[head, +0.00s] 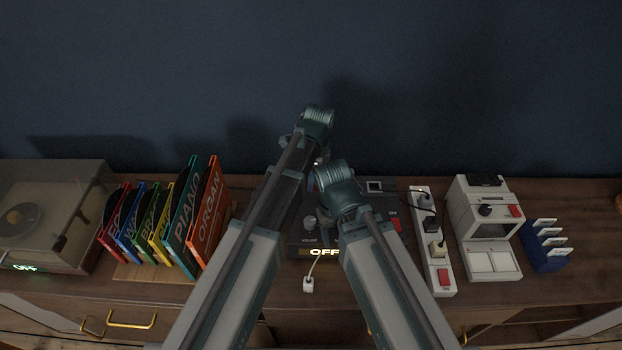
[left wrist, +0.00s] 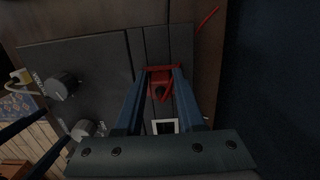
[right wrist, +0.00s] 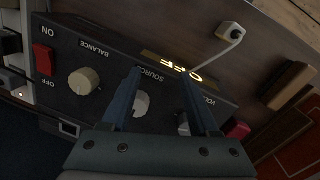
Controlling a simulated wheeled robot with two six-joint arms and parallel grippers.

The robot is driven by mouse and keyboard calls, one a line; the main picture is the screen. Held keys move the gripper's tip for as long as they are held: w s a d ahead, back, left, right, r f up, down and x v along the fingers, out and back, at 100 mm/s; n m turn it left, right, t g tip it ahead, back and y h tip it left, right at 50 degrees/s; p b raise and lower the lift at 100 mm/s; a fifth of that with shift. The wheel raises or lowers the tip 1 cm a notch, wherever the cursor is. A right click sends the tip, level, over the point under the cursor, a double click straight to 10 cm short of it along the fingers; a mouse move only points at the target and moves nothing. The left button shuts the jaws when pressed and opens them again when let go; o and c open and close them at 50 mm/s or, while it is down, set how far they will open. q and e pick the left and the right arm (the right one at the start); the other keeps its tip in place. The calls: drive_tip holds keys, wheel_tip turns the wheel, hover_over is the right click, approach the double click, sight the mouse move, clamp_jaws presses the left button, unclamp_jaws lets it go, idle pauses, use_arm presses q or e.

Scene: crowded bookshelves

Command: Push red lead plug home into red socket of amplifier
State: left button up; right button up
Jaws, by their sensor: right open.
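The dark amplifier (head: 297,241) stands mid-shelf, partly hidden by my arms. In the left wrist view, my left gripper (left wrist: 165,72) is over its back edge, its fingers closed in on the red lead plug (left wrist: 165,68). The red socket (left wrist: 153,79), with a dark round opening, shows just below and between the fingers. I cannot tell how far the plug sits in it. A thin red lead (left wrist: 207,18) shows beyond the amplifier's edge. My right gripper (right wrist: 161,74) is open and empty above the front panel, near the source knob (right wrist: 140,103). The head view hides both fingertips.
Several record sleeves (head: 186,215) stand left of the amplifier. A white power strip (head: 442,262) and a white device (head: 484,225) stand to its right. A white plug (head: 308,285) on a pale cable lies in front. A dark blue wall (head: 450,80) rises behind.

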use_arm(q)
drive_tip(key=o, duration=0.4)
drive_tip(key=shift+c, duration=0.2)
drive_tip(key=shift+r, duration=0.1)
use_arm(e)
drive_tip(key=shift+r, duration=0.1)
use_arm(q)
wheel_tip(320, 180, up, 14)
drive_tip(key=d+p, duration=0.1)
drive_tip(key=p, duration=1.2)
drive_tip(key=shift+f+p, duration=0.2)
drive_tip(key=shift+p, duration=0.2)
use_arm(e)
wheel_tip(320, 180, up, 14)
use_arm(q)
drive_tip(key=shift+d, duration=0.1)
use_arm(e)
drive_tip(key=shift+f, duration=0.2)
